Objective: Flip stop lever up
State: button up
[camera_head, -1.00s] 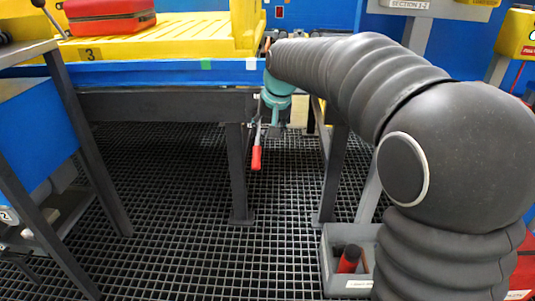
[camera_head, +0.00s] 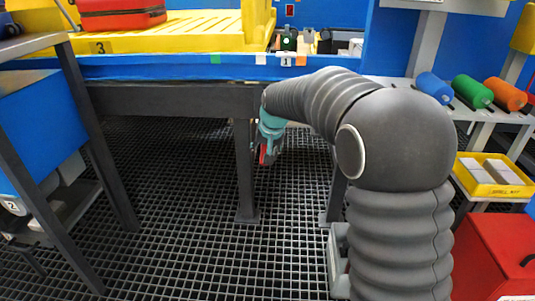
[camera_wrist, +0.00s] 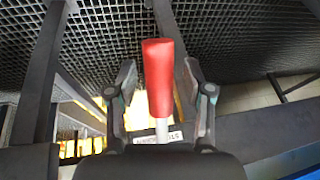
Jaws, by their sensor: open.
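The stop lever, a red handle on a thin grey rod, hangs below the blue conveyor rail; its red grip (camera_head: 264,153) is partly hidden by my gripper (camera_head: 268,148). In the wrist view the red grip (camera_wrist: 158,75) stands between the two fingers of my gripper (camera_wrist: 159,84). The fingers are spread, with a visible gap on each side of the grip. A small white label (camera_wrist: 158,138) lies behind the rod; its text is hard to read.
The blue conveyor rail (camera_head: 160,68) carries a yellow tray (camera_head: 180,38) with a red case (camera_head: 122,13). A dark table leg (camera_head: 246,185) stands just left of my gripper. A shelf with coloured rolls (camera_head: 472,91) and a yellow bin (camera_head: 490,189) are at right.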

grip_shut()
